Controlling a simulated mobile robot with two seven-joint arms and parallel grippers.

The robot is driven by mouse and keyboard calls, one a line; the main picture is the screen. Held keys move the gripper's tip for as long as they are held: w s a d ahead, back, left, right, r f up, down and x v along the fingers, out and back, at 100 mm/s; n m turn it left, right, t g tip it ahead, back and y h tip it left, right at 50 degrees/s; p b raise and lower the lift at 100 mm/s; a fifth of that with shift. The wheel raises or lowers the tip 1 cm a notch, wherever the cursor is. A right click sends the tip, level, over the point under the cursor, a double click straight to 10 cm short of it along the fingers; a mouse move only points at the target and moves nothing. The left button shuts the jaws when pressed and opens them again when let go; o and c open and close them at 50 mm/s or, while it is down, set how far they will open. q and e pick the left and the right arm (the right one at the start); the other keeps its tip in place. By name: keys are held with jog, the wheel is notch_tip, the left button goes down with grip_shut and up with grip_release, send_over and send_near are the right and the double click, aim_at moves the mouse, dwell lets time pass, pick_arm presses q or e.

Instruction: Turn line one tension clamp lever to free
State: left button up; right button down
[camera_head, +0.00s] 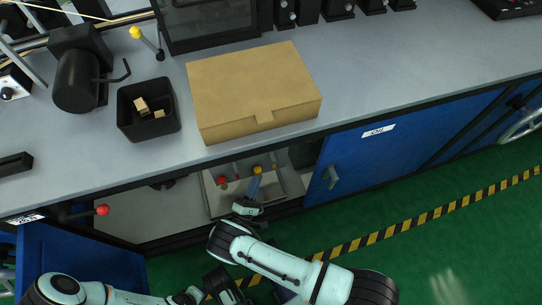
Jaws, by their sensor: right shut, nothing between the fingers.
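My right gripper (256,184) reaches into the open cabinet below the counter. Its fingers are shut, with nothing between them. A lever with a yellow knob (257,170) is right at its fingertips; I cannot tell whether they touch. A lever with a red knob (222,181) stands to the left of the fingers. Both are at a pale tray-like panel (217,203) in the cabinet. Labels for line one are not readable, and the gripper hides part of the panel. My left arm comes in at the bottom left; its fingers do not show.
On the grey counter (350,85) are a cardboard box (250,85), a black bin (128,108) with small blocks, and another yellow-knobbed lever (136,32). A red-knobbed handle (102,210) juts out at the left. Blue doors (400,145) flank the opening. The green floor is clear at right.

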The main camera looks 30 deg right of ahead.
pick_arm(q)
jog(key=shift+s+a+f+g+b, duration=0.15)
jog(key=shift+s+f+g+b, duration=0.25)
jog(key=shift+s, duration=0.35)
pick_arm(e)
jog(key=s+d+r+x, duration=0.1)
jog(key=s+x, duration=0.1)
jog(key=x, duration=1)
jog(key=shift+d+r, duration=0.3)
jog(key=shift+r, duration=0.05)
pick_arm(q)
jog(key=shift+w+r, duration=0.15)
jog(key=shift+w, duration=0.15)
pick_arm(e)
jog(key=shift+d, duration=0.2)
